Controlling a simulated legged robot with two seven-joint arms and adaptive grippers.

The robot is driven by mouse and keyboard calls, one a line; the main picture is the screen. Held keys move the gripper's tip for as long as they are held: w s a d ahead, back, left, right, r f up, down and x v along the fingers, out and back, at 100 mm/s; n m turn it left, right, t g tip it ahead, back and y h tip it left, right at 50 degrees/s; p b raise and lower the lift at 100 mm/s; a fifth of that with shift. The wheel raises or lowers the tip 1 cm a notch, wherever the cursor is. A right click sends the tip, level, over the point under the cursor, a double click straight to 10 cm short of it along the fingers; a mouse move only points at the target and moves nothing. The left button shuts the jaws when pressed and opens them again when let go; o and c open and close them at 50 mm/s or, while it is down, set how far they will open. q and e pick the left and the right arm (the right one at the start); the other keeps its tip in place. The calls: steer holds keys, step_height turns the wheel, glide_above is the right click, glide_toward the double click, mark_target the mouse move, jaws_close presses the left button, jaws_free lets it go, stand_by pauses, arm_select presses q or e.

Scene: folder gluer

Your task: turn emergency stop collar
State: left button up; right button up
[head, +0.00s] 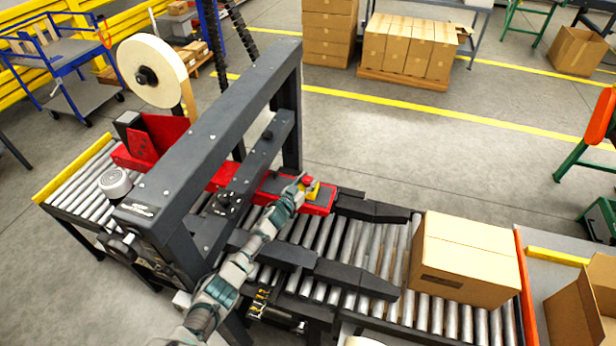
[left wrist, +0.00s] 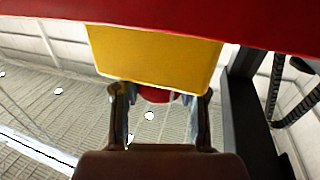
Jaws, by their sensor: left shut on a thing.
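The emergency stop is a yellow box (head: 313,191) with a red button (head: 307,181), on the red bar of the folder gluer. In the left wrist view the yellow box (left wrist: 155,55) fills the upper middle, under a red panel. The red button (left wrist: 155,95) shows partly below it, between the fingers. My left gripper (head: 301,184) reaches the button from the near left. In the left wrist view my left gripper (left wrist: 160,105) is shut on the red button, one finger on each side. The collar cannot be told apart from the button. My right gripper is not in view.
The dark machine frame (head: 225,125) stands over the roller conveyor (head: 340,240), close to my left arm. A closed carton (head: 465,258) sits on the rollers at right. An open carton (head: 580,305) is at the lower right.

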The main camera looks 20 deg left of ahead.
arm_select(q)
steer(key=shift+a+m+g+h, duration=0.1)
steer(key=shift+m+g+h, duration=0.2)
steer(key=shift+m+h, duration=0.3)
steer(key=shift+h, duration=0.4)
